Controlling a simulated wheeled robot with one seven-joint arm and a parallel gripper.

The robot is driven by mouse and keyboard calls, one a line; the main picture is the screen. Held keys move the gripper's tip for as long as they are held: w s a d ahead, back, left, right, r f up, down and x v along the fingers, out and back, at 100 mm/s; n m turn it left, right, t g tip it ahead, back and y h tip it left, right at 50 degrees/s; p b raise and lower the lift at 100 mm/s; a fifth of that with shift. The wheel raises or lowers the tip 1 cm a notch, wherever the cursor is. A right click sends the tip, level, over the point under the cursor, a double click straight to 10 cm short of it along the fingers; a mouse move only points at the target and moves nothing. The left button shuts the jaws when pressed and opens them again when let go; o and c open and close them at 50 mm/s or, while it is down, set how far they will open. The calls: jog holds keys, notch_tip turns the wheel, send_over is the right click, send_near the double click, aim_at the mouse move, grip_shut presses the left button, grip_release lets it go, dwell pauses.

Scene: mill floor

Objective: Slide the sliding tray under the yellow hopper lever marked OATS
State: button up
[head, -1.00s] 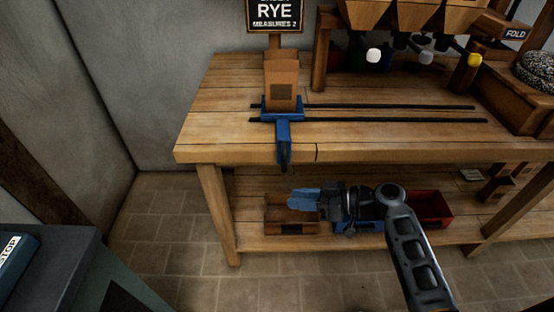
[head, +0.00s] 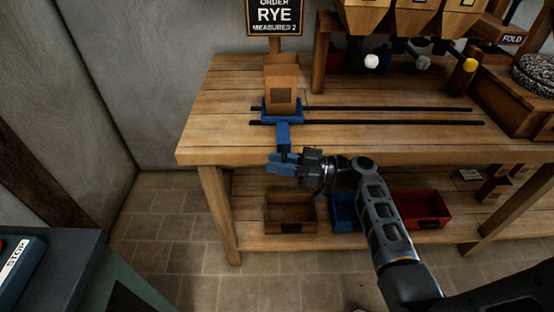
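The blue sliding tray (head: 296,118) is at the left end of two dark rails on the bench, with an open brown paper bag (head: 281,84) standing upright on it. Its blue handle (head: 283,137) reaches toward the front edge of the bench. My gripper (head: 278,163) has blue fingers at the lower end of this handle and hides it; I cannot tell whether they touch or grip it. The yellow-knobbed lever (head: 470,65) is under the hoppers at the upper right, far right of the tray. No OATS marking is readable.
The rails (head: 390,123) run clear rightward below the white (head: 371,62) and grey (head: 422,63) knobs. A sign (head: 275,16) reading RYE stands behind the tray. Wooden, blue and red bins (head: 420,205) sit on the lower shelf. A wooden box (head: 515,97) is at the right.

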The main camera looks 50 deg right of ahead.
jog(key=shift+w+a, duration=0.15)
jog(key=shift+w, duration=0.05)
grip_shut()
dwell(0.4)
